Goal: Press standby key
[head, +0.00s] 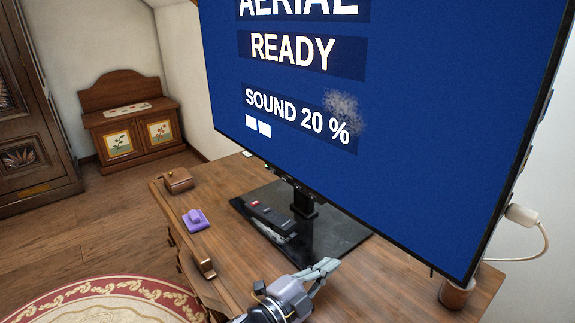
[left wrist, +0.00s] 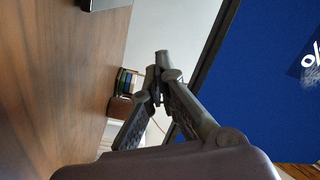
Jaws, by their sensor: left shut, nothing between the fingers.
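A large television (head: 330,110) stands on the wooden desk. Its lit blue screen reads "AERIAL", "READY" and "SOUND 20 %". Small dark marks (head: 302,188) show along its lower bezel; I cannot tell whether one is a standby key. A dark remote (head: 270,216) with a red spot (head: 255,203) lies on the black stand base (head: 345,238). My left gripper (head: 330,266) is at the front right of the base, below the screen, apart from remote and bezel. In the left wrist view its fingertips (left wrist: 161,62) meet with nothing between them. My right gripper is out of view.
On the desk (head: 395,285) are a purple object (head: 195,220), a small brown box (head: 177,180) and a brown holder (head: 456,294) at the right. A white plug (head: 522,215) with a cable is behind the television. Open desk surface lies right of my gripper.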

